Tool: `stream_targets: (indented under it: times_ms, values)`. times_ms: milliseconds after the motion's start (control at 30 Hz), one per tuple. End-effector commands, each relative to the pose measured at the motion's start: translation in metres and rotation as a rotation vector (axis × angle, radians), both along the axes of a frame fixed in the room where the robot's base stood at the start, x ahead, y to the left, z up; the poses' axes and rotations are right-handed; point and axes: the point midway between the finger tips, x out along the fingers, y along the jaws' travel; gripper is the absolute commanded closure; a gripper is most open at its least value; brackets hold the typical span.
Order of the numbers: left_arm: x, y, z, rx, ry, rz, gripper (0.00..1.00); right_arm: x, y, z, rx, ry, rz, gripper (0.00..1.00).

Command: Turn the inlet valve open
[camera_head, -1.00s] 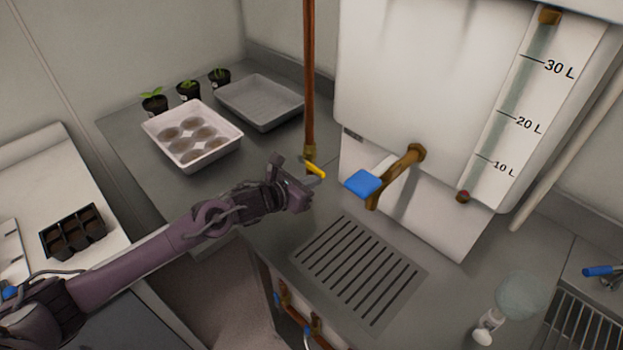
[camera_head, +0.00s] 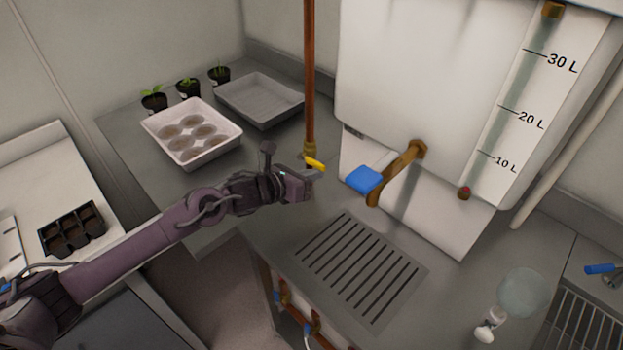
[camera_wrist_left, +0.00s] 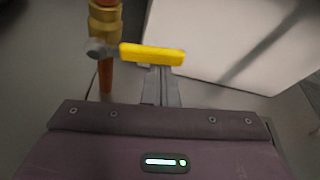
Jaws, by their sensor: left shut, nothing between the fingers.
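The inlet valve has a yellow lever (camera_head: 314,163) on a brass body at the foot of a vertical copper pipe (camera_head: 310,80). In the left wrist view the yellow lever (camera_wrist_left: 152,54) points right from the brass valve body (camera_wrist_left: 103,30). My left gripper (camera_head: 316,175) is shut with nothing between its fingers. Its fingertips (camera_wrist_left: 161,75) are right by the lever, just below it in the wrist view; I cannot tell whether they touch it. My right gripper is not in view.
A slotted drain (camera_head: 360,268) lies in front. A white tray (camera_head: 190,132), a grey tray (camera_head: 262,100) and small potted plants stand at left.

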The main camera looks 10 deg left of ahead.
Motion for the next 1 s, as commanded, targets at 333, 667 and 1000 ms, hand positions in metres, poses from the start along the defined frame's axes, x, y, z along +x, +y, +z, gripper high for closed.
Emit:
stream_targets:
  times_ms: [333,667,1000]
  values:
    - [0.002,0.003,0.020,-0.258,0.164,0.000,1.00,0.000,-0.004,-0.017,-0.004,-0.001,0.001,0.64]
    - [0.007,0.009,0.038,-0.519,0.338,-0.001,1.00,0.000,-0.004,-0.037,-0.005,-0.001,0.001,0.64]
    - [0.015,0.021,0.052,-0.789,0.518,-0.001,1.00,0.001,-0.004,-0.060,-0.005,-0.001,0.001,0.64]
